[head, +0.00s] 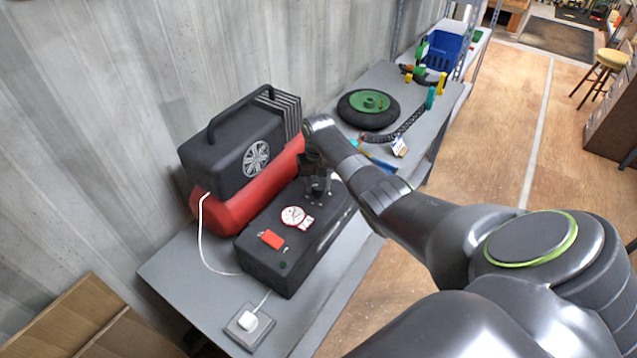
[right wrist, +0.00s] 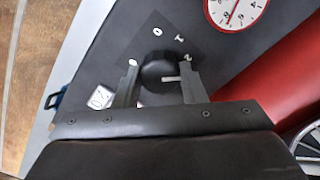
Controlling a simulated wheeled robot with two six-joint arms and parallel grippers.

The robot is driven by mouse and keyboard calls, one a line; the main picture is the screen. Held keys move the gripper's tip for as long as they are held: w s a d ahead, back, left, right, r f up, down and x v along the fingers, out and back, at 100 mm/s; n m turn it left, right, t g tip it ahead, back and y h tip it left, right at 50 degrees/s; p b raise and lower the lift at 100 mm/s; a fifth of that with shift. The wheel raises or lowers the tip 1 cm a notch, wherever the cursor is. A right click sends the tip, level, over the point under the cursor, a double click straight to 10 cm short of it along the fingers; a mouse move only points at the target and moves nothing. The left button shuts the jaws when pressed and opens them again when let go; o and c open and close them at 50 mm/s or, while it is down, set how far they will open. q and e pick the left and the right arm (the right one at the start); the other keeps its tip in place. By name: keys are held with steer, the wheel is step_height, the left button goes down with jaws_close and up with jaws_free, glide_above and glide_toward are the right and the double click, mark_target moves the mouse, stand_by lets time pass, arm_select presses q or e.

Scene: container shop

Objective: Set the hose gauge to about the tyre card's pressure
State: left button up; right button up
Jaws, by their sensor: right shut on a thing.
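My right gripper (head: 318,188) is over the black control box (head: 265,256). In the right wrist view its fingers (right wrist: 160,88) are shut on a round black knob (right wrist: 160,68) with a pale pointer line. Pale marks are printed on the panel around the knob. A round white gauge with a red rim (head: 293,216) is on the box; it also shows, cut off, in the right wrist view (right wrist: 236,10). Its reading is too small to tell. A small white card (head: 399,147) stands near the tyre (head: 369,108), its writing unreadable. My left gripper is out of view.
A black and red compressor (head: 235,145) stands behind the box, against the wall. A red switch (head: 271,239) is on the box. A white cable runs to a socket (head: 248,320) on the grey table. A black hose (head: 412,121) and a blue basket (head: 444,50) are farther back.

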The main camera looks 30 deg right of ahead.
steer(key=o, duration=1)
steer(key=shift+r, duration=0.15)
step_height(320, 180, up, 10)
steer(key=b, duration=0.3)
step_height(320, 180, up, 5)
glide_above(318, 184)
steer(key=shift+s+r+p, duration=0.2)
steer(key=shift+r+p, duration=0.95)
steer(key=shift+p, duration=0.35)
steer(key=shift+f, duration=0.1)
